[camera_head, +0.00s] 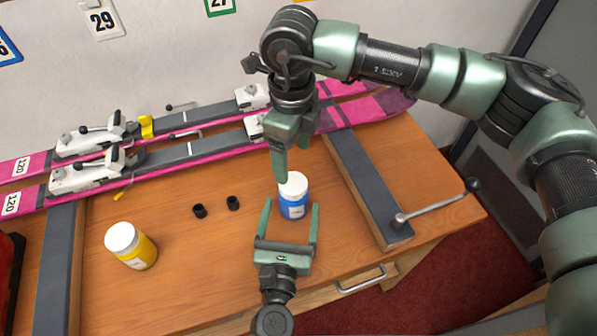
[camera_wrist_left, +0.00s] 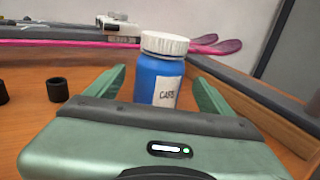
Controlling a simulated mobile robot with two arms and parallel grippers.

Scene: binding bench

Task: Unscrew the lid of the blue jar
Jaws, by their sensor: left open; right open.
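The blue jar (camera_head: 292,203) stands upright on the wooden bench, with its white lid (camera_head: 293,184) on top. In the left wrist view the jar (camera_wrist_left: 148,81) shows a partly visible label, and the white ribbed lid (camera_wrist_left: 165,43) sits on it. My left gripper (camera_head: 290,217) is open, low over the bench, its fingers to either side of the jar; in the wrist view I see no contact between the fingers and the jar.
A yellow jar (camera_head: 141,254) with a white lid stands at the left. Two small black cylinders (camera_head: 216,207) stand between the jars. Pink skis (camera_head: 215,145) with bindings lie across the back. A grey bar with a crank handle (camera_head: 436,205) is at the right.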

